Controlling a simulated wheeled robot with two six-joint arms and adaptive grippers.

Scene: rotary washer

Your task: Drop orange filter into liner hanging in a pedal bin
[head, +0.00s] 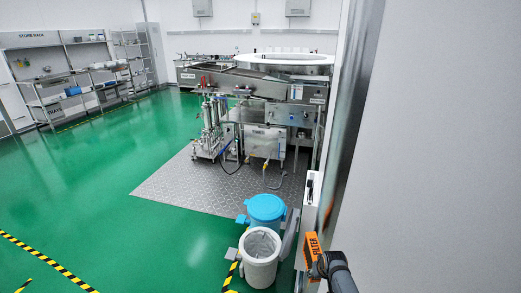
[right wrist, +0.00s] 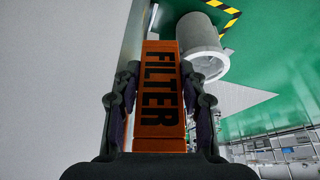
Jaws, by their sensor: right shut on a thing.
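The orange filter (head: 311,250) is at the lower right in the head view, with dark lettering on its face. It also fills the middle of the right wrist view (right wrist: 160,100). My right gripper (right wrist: 160,92) is shut on it, one finger on each side. An open white pedal bin (head: 258,272) with a grey liner (head: 261,246) inside stands on the floor, left of the filter. The bin (right wrist: 199,38) also shows past the filter in the right wrist view, apart from it. My left gripper is not in view.
A blue-lidded bin (head: 266,208) stands just behind the white one. A large pale panel (head: 450,150) fills the right side, close to my right arm. The steel washer (head: 262,85) stands at the back on a grey mat (head: 170,190). Green floor (head: 130,240) to the left is open.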

